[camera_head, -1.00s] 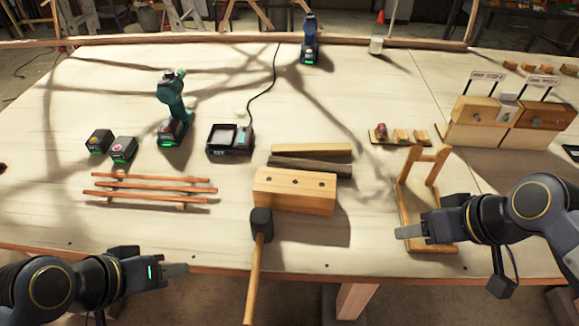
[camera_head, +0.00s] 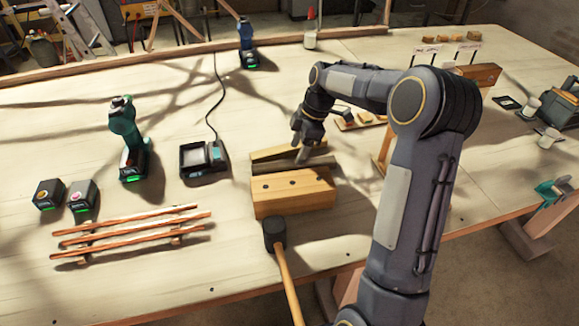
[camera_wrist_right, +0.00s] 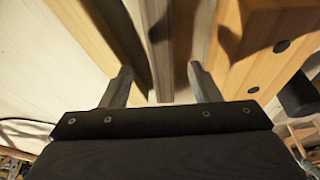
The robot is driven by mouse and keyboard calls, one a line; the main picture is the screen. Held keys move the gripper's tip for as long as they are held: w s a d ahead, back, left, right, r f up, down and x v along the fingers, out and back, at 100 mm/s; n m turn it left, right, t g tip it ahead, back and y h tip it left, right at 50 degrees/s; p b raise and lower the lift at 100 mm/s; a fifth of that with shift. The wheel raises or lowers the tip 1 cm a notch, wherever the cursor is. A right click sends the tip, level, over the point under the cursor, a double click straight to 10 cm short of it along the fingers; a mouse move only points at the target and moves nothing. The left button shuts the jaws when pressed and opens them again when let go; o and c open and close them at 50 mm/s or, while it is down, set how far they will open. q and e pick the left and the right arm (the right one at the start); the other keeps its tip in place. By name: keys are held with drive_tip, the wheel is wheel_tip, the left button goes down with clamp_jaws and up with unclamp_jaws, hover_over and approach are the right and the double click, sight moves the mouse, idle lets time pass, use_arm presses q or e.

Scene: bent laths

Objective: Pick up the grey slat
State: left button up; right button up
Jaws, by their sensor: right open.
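The grey slat (camera_head: 279,168) lies on the table between a light wooden slat (camera_head: 270,154) and a thick wooden block (camera_head: 292,193) with dark holes. In the right wrist view the grey slat (camera_wrist_right: 158,40) runs between the two open fingers of the right gripper (camera_wrist_right: 160,70). The left finger is close to the light slat and the right finger is by the block. I cannot tell whether they touch. My left gripper is out of view.
A charger (camera_head: 203,160), a green drill (camera_head: 126,140) and reddish bent laths (camera_head: 130,232) are to the left. A wooden stand (camera_head: 381,150) is partly behind my right arm.

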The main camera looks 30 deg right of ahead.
sight(294, 167)
drive_tip(key=x, duration=0.5)
drive_tip(key=shift+s+d+p, duration=0.2)
drive_tip(key=shift+d+p, duration=0.05)
drive_tip(key=shift+p, duration=0.15)
drive_tip(key=c, duration=1.1)
